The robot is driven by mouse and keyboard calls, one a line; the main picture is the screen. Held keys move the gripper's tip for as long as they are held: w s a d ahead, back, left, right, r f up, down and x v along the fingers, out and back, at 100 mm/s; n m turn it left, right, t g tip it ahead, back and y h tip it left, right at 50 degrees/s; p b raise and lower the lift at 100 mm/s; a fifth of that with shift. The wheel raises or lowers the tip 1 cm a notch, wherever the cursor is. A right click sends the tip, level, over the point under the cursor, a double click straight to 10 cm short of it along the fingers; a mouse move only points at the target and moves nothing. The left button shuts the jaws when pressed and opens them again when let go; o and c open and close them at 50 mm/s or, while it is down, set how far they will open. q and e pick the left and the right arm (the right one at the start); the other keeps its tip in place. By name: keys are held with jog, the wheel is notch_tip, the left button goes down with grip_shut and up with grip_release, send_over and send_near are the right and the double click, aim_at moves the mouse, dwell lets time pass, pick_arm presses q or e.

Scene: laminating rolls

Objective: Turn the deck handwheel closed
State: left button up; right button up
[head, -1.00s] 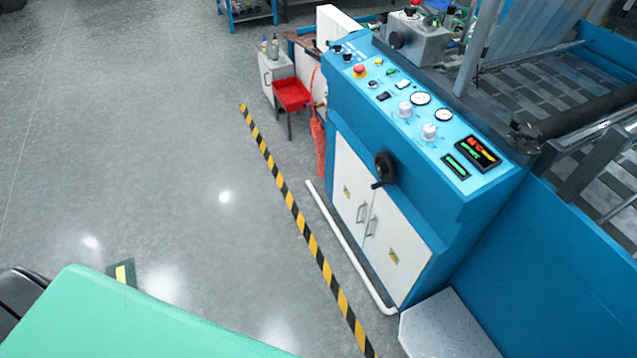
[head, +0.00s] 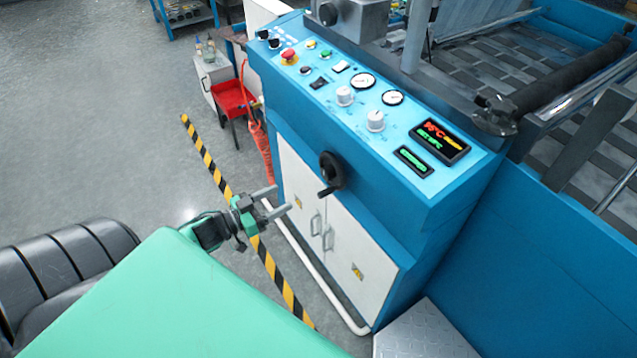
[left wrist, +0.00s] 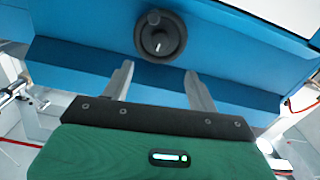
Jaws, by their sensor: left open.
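A black handwheel (head: 331,170) with a crank handle is mounted on the blue front of the machine, above the white cabinet doors. In the left wrist view the handwheel (left wrist: 160,36) is face-on, just beyond my fingertips. My left gripper (head: 281,200) is open and empty, to the left of and a little below the handwheel in the head view. In the left wrist view its fingers (left wrist: 158,72) are spread, apart from the wheel. Another dark handwheel or knob (head: 495,115) sits on the machine's top at the right. My right gripper is not in view.
The sloped control panel (head: 365,105) with knobs, gauges and a lit display is above the wheel. A white pipe (head: 312,272) runs along the cabinet's foot. A metal step (head: 425,330) is at lower right. Open floor (head: 90,150) lies left of the striped line.

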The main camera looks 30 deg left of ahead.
aim_at(324, 177)
pick_arm(q)
jog(key=x, duration=1.3)
jog(key=shift+w, duration=0.25)
jog(key=c, duration=1)
